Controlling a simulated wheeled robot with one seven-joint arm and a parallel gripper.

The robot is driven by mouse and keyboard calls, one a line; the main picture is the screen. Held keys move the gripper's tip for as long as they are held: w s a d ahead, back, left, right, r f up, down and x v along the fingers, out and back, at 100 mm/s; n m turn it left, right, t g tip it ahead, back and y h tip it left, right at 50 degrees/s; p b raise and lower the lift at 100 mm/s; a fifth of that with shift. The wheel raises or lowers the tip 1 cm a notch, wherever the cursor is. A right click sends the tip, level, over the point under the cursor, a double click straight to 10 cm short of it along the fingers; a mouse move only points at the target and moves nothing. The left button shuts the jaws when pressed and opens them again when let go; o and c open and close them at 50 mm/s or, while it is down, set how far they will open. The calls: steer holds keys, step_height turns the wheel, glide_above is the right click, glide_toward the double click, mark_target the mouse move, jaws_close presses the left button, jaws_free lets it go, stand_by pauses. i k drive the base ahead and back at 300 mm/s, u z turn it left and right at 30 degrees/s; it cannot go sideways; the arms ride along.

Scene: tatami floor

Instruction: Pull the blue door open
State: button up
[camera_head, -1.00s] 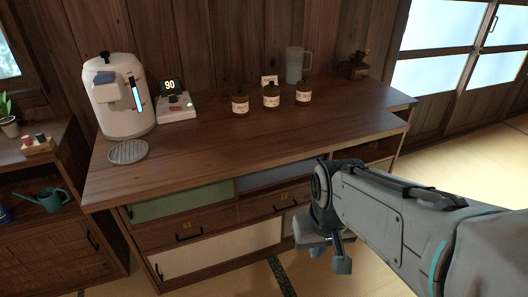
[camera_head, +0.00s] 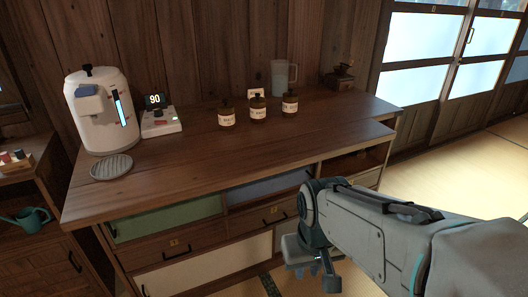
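The blue door (camera_head: 268,188) is a blue-grey panel in the upper row of the wooden counter's front. It sits right of a green panel and looks closed, flush with the front. A dark handle shows near its right end, close to my arm's wrist. My gripper (camera_head: 316,275) hangs in front of the counter, below and right of the blue door, pointing down. Its fingers look spread apart with nothing between them. It is apart from the handle. My arm hides part of the counter front right of the door.
The green panel (camera_head: 165,219) and a white lower panel (camera_head: 205,267) have dark handles. A white dispenser (camera_head: 101,112), several labelled bottles, a clear jug (camera_head: 284,76) and a grinder (camera_head: 339,78) stand on the counter (camera_head: 200,160). Open tatami floor (camera_head: 440,150) lies to the right.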

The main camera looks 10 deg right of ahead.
mark_target(240, 196)
steer(key=z, duration=2.2)
steer(key=i, duration=0.8)
steer(key=u, duration=2.75)
steer(key=i, duration=0.5)
steer(key=z, duration=0.15)
